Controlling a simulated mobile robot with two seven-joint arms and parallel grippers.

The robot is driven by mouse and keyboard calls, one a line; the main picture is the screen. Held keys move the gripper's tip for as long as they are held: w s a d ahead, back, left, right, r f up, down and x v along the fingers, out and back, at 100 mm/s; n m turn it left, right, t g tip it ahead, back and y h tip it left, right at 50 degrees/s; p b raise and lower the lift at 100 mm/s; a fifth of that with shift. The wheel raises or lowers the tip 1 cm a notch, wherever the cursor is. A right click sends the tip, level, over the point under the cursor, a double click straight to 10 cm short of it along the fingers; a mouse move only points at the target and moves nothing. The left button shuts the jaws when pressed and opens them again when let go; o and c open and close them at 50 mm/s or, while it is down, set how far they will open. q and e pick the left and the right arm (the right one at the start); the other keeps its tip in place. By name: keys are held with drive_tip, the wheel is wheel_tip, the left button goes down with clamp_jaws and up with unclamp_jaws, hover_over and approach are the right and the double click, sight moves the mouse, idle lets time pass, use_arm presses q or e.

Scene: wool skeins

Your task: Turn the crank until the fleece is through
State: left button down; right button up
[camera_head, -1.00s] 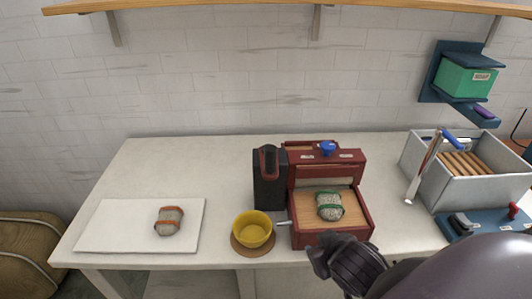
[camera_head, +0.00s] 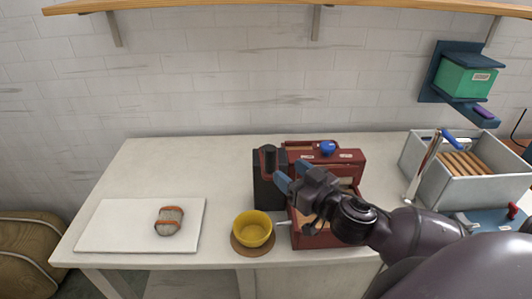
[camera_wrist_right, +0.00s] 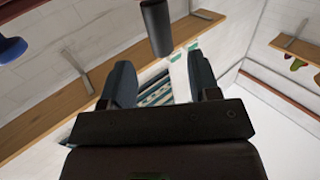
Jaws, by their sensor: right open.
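The red machine (camera_head: 352,158) stands on the table, with a black housing (camera_head: 264,193) on its left side. A dark upright grip (camera_head: 270,155), which looks like the crank's handle, is at the top of that housing. It seems to show in the right wrist view as a dark cylinder (camera_wrist_right: 156,28) just beyond the fingertips. My right gripper (camera_head: 292,175) is open beside the housing, with its blue fingers towards the grip. In the right wrist view its fingers (camera_wrist_right: 161,72) are apart with nothing held. My right arm hides most of the machine's wooden tray and any fleece there. My left gripper is out of view.
A yellow bowl (camera_head: 252,230) sits on a round brown mat left of the machine. A grey bundle with orange bands (camera_head: 169,221) lies on a white board (camera_head: 110,222). A grey crate (camera_head: 459,184) stands at the right. The table's back left is clear.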

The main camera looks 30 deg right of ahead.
sight(266, 154)
drive_tip(key=shift+w+a+p, duration=0.2)
drive_tip(key=shift+w+p, duration=0.1)
drive_tip(key=shift+w, duration=2.05)
drive_tip(key=shift+w+a+p, duration=0.15)
drive_tip(key=shift+w+p, duration=0.1)
drive_tip(key=shift+w, duration=2.1)
clamp_jaws()
